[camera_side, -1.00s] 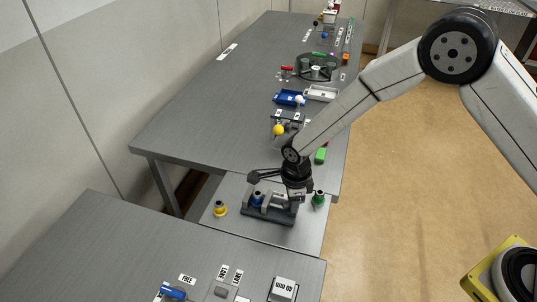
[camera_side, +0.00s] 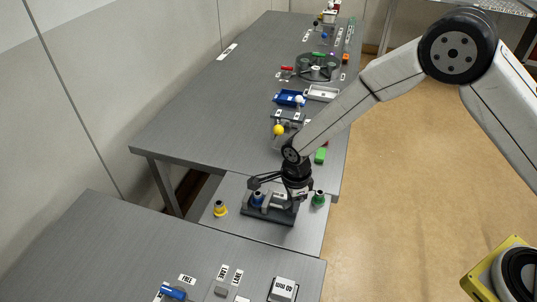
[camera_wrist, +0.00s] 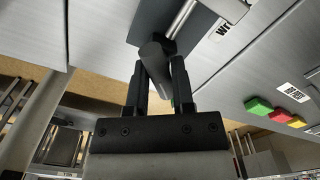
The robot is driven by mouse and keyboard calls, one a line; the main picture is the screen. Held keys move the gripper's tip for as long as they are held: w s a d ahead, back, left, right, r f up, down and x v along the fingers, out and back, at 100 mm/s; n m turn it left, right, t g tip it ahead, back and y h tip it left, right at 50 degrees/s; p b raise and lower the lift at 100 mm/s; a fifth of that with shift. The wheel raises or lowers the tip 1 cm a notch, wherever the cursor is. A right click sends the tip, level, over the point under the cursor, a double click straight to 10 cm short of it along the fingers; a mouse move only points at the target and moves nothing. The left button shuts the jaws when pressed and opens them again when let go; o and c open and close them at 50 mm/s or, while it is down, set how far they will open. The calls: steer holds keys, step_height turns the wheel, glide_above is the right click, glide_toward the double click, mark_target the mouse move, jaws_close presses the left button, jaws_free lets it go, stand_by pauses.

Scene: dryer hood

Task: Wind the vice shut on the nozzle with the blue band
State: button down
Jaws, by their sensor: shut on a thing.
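The dark grey vice (camera_side: 268,215) stands on the lower grey shelf in the side view. The nozzle with the blue band (camera_side: 257,199) stands upright at the vice's left end, between its jaws as far as I can see; whether both jaws touch it I cannot tell. My gripper (camera_wrist: 158,75) is shut on the vice's dark handle (camera_wrist: 153,56), a round grip between the fingers in the wrist view. A bright metal rod (camera_wrist: 182,18) of the vice lies beyond it. In the side view my wrist covers the vice's right end and the handle.
A yellow-banded nozzle (camera_side: 220,208) stands left of the vice and a green-banded nozzle (camera_side: 319,199) right of it, both close by. The large table (camera_side: 200,110) behind holds trays and small parts. Another table (camera_side: 100,245) lies in front.

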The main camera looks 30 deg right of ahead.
steer(key=shift+f, duration=0.1)
steer(key=shift+c, duration=2)
jaws_free()
steer(key=shift+r, duration=3.05)
steer(key=shift+s+d+r+n, duration=0.15)
steer(key=shift+d+r+n, duration=0.25)
steer(key=shift+d+n, duration=0.15)
steer(key=s+d+r+n+t, duration=0.1)
steer(key=s+d+r+n, duration=0.3)
steer(key=s+d+n, duration=0.3)
steer(key=s+d+r+n+t, duration=0.1)
steer(key=s+d+r+n, duration=0.3)
steer(key=s+d+n, duration=0.3)
steer(key=d+n, duration=0.3)
steer(key=n, duration=0.2)
steer(key=shift+s+d+r+t, duration=0.2)
steer(key=shift+s+d+t, duration=0.05)
steer(key=shift+s+t, duration=0.05)
